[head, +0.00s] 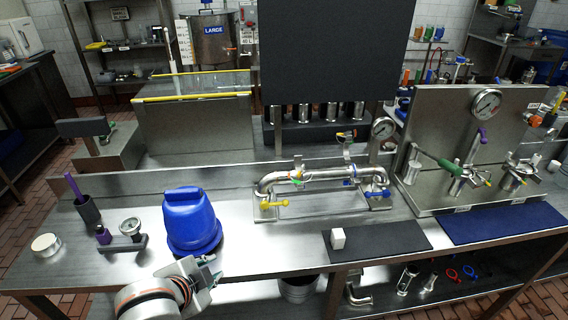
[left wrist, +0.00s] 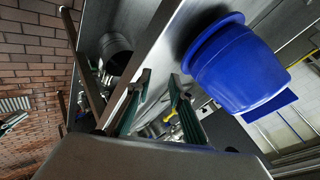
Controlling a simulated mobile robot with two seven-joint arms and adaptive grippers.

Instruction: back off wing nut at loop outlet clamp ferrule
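A steel pipe loop (head: 322,174) stands on the bench in the middle of the head view. A yellow handle (head: 274,204) is at its left foot and a blue handle (head: 379,194) at its right foot. A clamp-like fitting (head: 297,176) sits on the left of the pipe; a wing nut is too small to make out, and I cannot tell which end is the outlet. My left gripper (head: 207,272) is at the bench's front edge, left of and nearer than the loop. Its fingers are apart and empty in the left wrist view (left wrist: 160,92). My right gripper is out of view.
A blue tub (head: 191,221) stands close behind my left gripper; it also shows in the left wrist view (left wrist: 238,65). A white cube (head: 338,238) is on a dark mat (head: 385,242). A gauge panel (head: 425,125) stands right. Bench between tub and loop is clear.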

